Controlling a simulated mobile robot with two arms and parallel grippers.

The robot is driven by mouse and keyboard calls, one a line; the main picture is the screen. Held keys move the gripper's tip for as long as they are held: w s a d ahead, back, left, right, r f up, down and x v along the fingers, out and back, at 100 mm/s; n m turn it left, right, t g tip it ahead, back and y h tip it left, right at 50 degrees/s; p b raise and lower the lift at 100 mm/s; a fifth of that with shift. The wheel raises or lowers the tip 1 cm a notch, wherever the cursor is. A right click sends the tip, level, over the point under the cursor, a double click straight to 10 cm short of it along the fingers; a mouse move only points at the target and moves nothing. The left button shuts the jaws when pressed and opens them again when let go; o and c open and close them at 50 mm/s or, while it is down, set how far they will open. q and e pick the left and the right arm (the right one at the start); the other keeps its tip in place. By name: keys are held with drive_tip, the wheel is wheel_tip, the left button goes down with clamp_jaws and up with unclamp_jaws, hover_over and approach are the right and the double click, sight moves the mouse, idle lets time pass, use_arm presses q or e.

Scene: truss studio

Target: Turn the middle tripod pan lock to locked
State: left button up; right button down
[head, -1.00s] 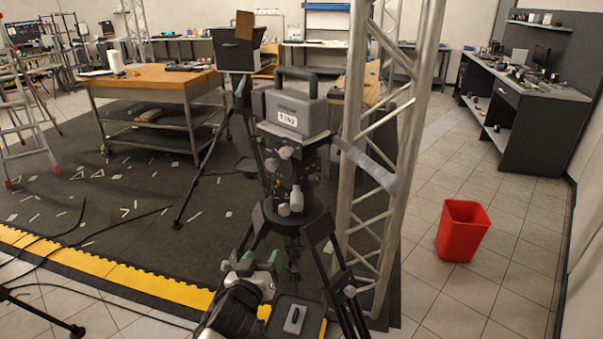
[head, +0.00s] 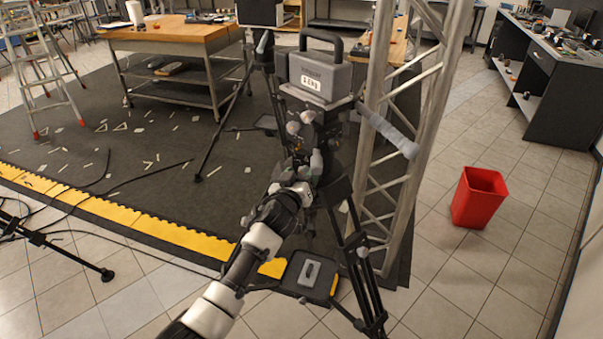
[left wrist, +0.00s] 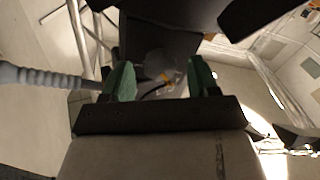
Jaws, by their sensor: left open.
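The middle tripod (head: 347,220) stands beside the truss, with a dark head carrying a grey box-shaped weight (head: 318,75). Small grey knobs (head: 293,128) show on the head's near side; I cannot tell which is the pan lock. A grey pan handle (head: 385,130) sticks out to the right. My left gripper (head: 308,178) is at the lower part of the head, its fingers partly hidden there. In the left wrist view my left gripper (left wrist: 160,80) has its green fingertips apart, with a rounded grey knob (left wrist: 160,63) showing between or just beyond them. My right gripper is out of view.
A metal truss column (head: 425,120) stands close to the tripod's right. A dark case (head: 307,277) lies at its feet. A red bin (head: 479,197) stands on the tiles to the right. A wooden-topped workbench (head: 170,37) is behind left.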

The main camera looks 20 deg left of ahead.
use_arm(q)
drive_tip(key=shift+w, duration=0.2)
drive_tip(key=c, duration=0.9)
